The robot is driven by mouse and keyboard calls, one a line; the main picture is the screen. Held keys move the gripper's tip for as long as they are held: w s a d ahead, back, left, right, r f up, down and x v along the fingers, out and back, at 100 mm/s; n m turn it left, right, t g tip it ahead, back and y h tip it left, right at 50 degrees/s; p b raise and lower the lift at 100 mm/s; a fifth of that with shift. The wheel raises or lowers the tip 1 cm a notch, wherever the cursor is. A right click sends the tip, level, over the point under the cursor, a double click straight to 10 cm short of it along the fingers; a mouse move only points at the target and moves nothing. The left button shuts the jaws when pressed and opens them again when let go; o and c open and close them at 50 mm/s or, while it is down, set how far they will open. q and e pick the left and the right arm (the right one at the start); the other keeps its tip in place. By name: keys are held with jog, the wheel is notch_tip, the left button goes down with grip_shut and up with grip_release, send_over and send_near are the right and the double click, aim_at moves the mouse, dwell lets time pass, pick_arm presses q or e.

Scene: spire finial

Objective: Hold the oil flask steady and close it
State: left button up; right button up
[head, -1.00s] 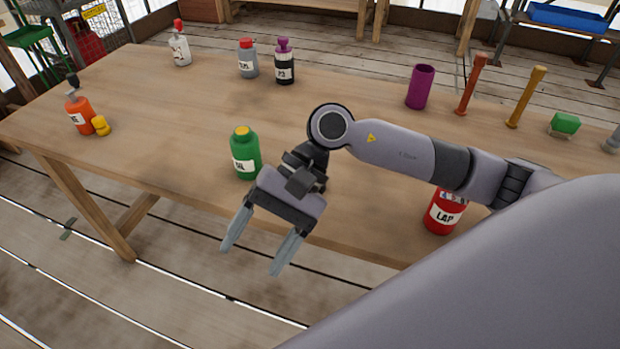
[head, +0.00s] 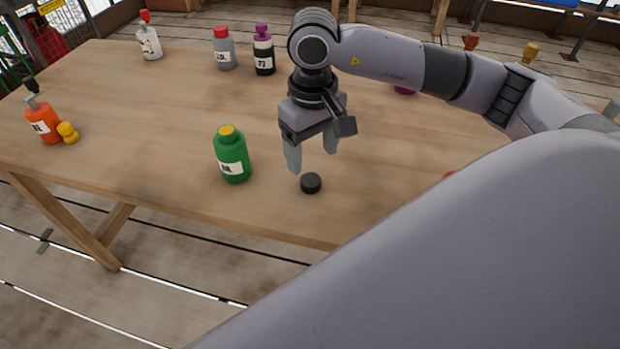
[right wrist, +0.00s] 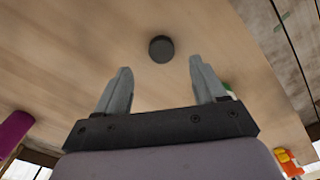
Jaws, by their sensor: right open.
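A green flask (head: 232,158) with a white label and a yellow top stands upright near the table's front edge in the head view; its lettering is too small to read surely. A small round black cap (head: 311,183) lies on the table to its right. The cap also shows in the right wrist view (right wrist: 161,49), just beyond the fingertips. My right gripper (head: 312,161) is open and empty, pointing down above and slightly behind the cap, apart from it. My left gripper is not in view.
An orange bottle (head: 44,122) with a dark top and a small yellow object (head: 68,133) stand at the left. White (head: 149,42), grey (head: 224,50) and black (head: 264,52) bottles stand at the back. The table (head: 150,105) between them is clear.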

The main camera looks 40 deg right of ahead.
aim_at(312, 180)
jog(key=shift+f, duration=0.7)
jog(key=shift+f, duration=0.1)
notch_tip(312, 180, down, 5)
jog(key=shift+a+f+p, duration=0.1)
jog(key=shift+p, duration=0.3)
jog(key=c, duration=1.1)
